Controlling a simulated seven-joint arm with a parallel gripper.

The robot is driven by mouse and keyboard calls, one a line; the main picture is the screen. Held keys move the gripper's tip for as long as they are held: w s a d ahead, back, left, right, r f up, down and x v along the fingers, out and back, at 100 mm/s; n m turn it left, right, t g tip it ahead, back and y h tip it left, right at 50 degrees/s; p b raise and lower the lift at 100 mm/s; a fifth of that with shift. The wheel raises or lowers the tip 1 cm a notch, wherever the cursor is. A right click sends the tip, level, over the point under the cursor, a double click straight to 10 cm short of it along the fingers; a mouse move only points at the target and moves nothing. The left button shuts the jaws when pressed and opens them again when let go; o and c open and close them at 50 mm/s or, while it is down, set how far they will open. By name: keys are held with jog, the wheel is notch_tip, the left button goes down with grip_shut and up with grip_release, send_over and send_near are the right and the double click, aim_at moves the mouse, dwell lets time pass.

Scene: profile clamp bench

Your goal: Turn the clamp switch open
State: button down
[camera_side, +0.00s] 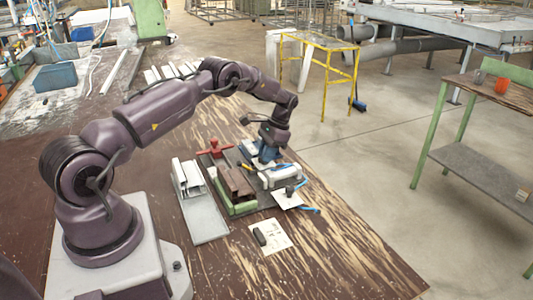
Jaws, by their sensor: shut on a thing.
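The clamp bench fixture (242,209) stands on the brown table, with a green base and a brown metal profile (237,183) lying in it. My gripper (266,158) points down at the fixture's far right part, behind the white cylinder (280,177). It is shut on a small part there, which appears to be the clamp switch; the fingers and the part are too small and covered to make out clearly. A red handle (215,149) stands at the fixture's far left, apart from my gripper.
Light grey profiles (187,178) lie on a pale board (206,223) left of the fixture. A paper sheet (275,231) with a dark object (260,237) lies in front. A blue hose (311,210) lies at the right. The table's front right is clear.

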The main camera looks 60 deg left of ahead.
jog(key=c, duration=1.2)
grip_release()
jog(key=shift+s+f, duration=0.2)
jog(key=shift+f, duration=0.05)
jog(key=shift+o, duration=0.2)
jog(key=shift+w+r, duration=0.1)
jog(key=v, duration=1.2)
